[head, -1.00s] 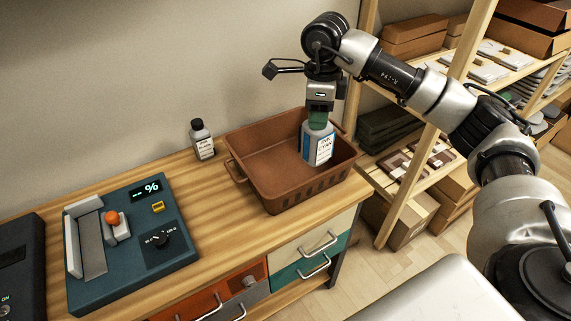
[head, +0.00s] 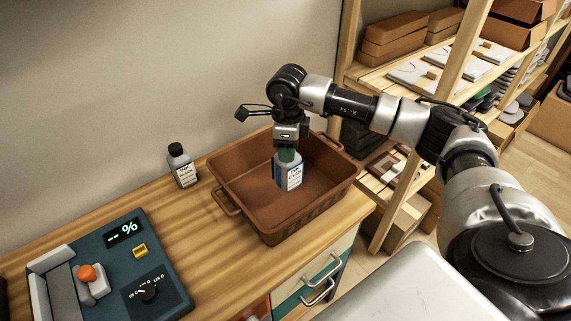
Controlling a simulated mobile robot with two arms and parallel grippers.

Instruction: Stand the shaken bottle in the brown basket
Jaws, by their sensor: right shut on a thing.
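The brown basket (head: 229,206) stands on the wooden bench against the wall, open at the top. The bottle is upright and within the basket's outline. I cannot tell whether its base touches the basket floor. My left gripper is not in view.
A second bottle (head: 182,166), white with a black cap, stands on the bench left of the basket. A teal machine (head: 158,262) with a dial and display sits at the front left. A wooden shelf (head: 470,42) stands to the right.

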